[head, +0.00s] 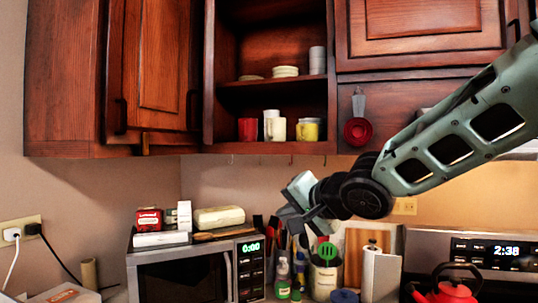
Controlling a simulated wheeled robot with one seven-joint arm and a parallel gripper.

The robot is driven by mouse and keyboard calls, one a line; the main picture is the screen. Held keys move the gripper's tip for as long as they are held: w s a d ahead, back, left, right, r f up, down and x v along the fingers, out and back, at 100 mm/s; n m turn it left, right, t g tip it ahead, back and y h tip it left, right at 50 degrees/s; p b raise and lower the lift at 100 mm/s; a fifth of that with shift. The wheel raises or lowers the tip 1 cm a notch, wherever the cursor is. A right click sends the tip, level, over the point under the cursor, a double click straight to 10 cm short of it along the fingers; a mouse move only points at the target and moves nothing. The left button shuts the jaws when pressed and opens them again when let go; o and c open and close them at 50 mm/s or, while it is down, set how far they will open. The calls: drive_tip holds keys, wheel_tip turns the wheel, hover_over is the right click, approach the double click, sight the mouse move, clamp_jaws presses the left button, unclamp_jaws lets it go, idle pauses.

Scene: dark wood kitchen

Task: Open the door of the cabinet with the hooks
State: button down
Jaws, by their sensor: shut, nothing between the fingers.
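Small hooks (262,160) hang under the bottom edge of the middle upper cabinet (270,147). This cabinet's front stands open, with cups and dishes visible on its shelves. I cannot tell where a door of it is. My gripper (292,211) is shut and empty, in front of the wall below the middle cabinet and above the counter items. It is apart from the cabinets and touches no handle.
A microwave (190,270) with boxes on top stands at the lower left. Bottles, utensils and a paper roll (371,268) crowd the counter. A red kettle (446,288) is at lower right. A red measuring cup (357,132) hangs on the right cabinet, near my arm.

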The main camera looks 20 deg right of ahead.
drive_tip(key=w+d+r+m+t+y+p, duration=0.1)
drive_tip(key=d+r+m+t+y, duration=0.2)
drive_tip(key=r, duration=0.5)
drive_tip(key=w+d+r+m+t+y+p, duration=0.15)
drive_tip(key=d+r, duration=0.25)
drive_tip(key=r, duration=0.4)
drive_tip(key=w+a+p, duration=0.1)
drive_tip(key=w+a, duration=0.6)
drive_tip(key=w, duration=0.1)
drive_tip(key=shift+w+a+g+h, duration=0.25)
drive_tip(key=shift+a+g+h, duration=0.05)
drive_tip(key=shift+g+h, duration=0.15)
drive_tip(key=shift+m, duration=0.25)
